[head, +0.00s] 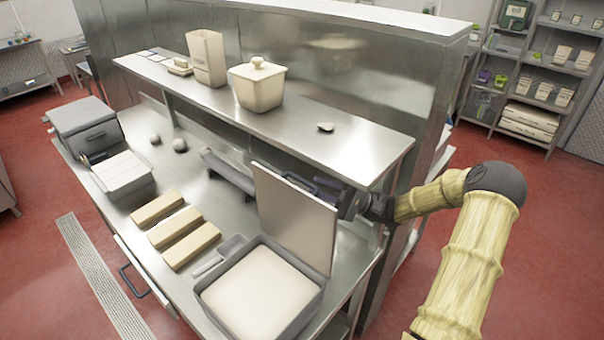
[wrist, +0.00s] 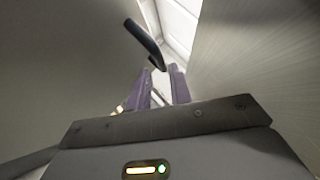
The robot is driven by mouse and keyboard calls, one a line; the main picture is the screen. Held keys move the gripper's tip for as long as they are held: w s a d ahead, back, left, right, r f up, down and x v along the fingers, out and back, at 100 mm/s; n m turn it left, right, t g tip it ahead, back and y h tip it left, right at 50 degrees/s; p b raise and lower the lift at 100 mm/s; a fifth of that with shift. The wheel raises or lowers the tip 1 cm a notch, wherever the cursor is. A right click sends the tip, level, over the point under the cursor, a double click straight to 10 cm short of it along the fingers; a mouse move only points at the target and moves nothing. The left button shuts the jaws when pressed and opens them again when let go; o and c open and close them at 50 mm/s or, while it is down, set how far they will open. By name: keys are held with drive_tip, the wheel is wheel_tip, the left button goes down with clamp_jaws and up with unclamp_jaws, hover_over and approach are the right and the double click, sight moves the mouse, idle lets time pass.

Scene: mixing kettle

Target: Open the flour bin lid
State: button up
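The flour bin (head: 315,303) is a grey square tub at the front right of the counter, with pale flour showing inside. Its lid (head: 295,222) stands upright at the bin's back edge, so the bin is open. The lid's dark handle (head: 301,184) shows just behind the lid's top edge. My gripper (head: 322,187) is behind the lid, close to the handle and partly hidden by the lid. In the wrist view its two purple fingers (wrist: 162,88) are apart with nothing visible between them. The dark handle (wrist: 146,44) lies just beyond the fingertips; I cannot tell whether they touch.
A steel shelf (head: 355,150) runs above the counter, close over my gripper, with a lidded cream pot (head: 257,85) on it. Several dough blocks (head: 183,237), a scoop (head: 221,254) and a white-lidded bin (head: 123,175) sit left of the flour bin.

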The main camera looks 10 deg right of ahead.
sight(305, 182)
drive_tip(key=p+x, duration=0.1)
drive_tip(key=x, duration=0.3)
drive_tip(key=shift+a+r+p, duration=0.2)
drive_tip(key=shift+r+p, duration=0.05)
drive_tip(key=shift+p, duration=0.05)
drive_tip(key=shift+w+a+r, duration=0.1)
drive_tip(key=shift+w+a, duration=0.1)
drive_tip(key=shift+a, duration=0.25)
clamp_jaws()
